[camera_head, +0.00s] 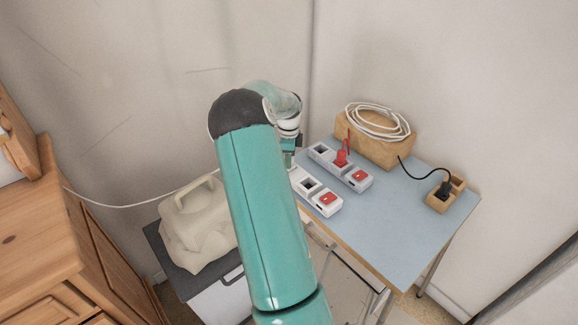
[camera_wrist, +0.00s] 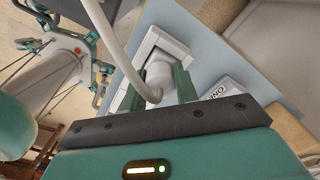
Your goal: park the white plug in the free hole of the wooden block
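In the wrist view the white plug (camera_wrist: 160,74) sits between the two teal fingers of my gripper (camera_wrist: 158,88), which look closed on its sides. Its white cable (camera_wrist: 112,45) curves up across the picture. The plug is at the white socket strip (camera_wrist: 146,46); I cannot tell whether it is fully seated. In the head view my gripper (camera_head: 289,152) is at the left end of the near strip (camera_head: 318,192), and the plug is hidden by my arm. The wooden block (camera_head: 441,207) stands at the table's right, with a black plug (camera_head: 444,189) in it.
A far socket strip (camera_head: 325,155) holds a red plug (camera_head: 341,157). A wooden box (camera_head: 372,150) with a coiled white cable (camera_head: 377,122) stands at the back. The blue tabletop (camera_head: 395,225) is clear in front of the wooden block. A beige case (camera_head: 197,228) stands left.

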